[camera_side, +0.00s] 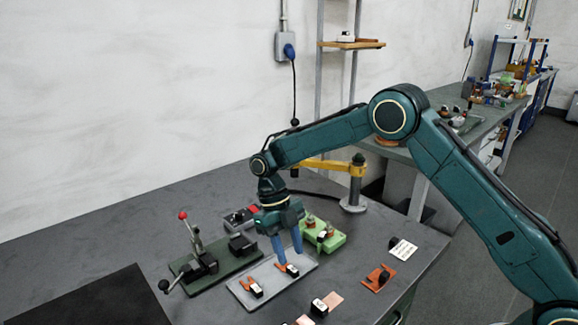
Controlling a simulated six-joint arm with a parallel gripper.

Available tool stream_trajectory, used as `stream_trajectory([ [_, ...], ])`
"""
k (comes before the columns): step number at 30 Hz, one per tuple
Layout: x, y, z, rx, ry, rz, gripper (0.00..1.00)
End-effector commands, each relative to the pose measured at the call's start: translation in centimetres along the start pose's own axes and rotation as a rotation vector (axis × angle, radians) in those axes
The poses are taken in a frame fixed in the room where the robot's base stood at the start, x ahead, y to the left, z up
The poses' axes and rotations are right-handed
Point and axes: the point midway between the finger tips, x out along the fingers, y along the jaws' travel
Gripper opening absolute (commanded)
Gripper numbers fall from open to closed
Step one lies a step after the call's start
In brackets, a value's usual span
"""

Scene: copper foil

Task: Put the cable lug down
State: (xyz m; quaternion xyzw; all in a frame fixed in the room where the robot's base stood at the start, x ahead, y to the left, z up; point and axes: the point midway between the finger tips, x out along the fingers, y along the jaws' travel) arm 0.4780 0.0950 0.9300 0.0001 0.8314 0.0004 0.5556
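My gripper (290,259) points down over the grey tray (270,277). Its two blue fingers are apart, with a gap between the tips. A small piece with an orange end and a black-and-white body, likely the cable lug (291,270), lies on the tray right at the fingertips. Whether a finger touches it cannot be told from this view. A similar piece (256,290) lies on the tray to the left, clear of my gripper.
A dark green fixture with a red-knobbed lever (200,262) stands left of the tray. A green block (325,238) stands behind it on the right. An orange piece (379,278), a white card (403,249) and a black-and-copper piece (321,307) lie nearby. A yellow-armed post (355,185) stands behind.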

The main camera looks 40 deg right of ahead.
Motion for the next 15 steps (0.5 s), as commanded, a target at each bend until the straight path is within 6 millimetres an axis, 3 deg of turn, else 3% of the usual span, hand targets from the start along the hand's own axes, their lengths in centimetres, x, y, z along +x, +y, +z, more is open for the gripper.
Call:
stream_trajectory([
  [6,-2.4,0.0,0.1,-0.001,-0.002,0.001,0.36],
  [15,-3.3,0.0,0.0,0.000,-0.001,-0.001,0.36],
])
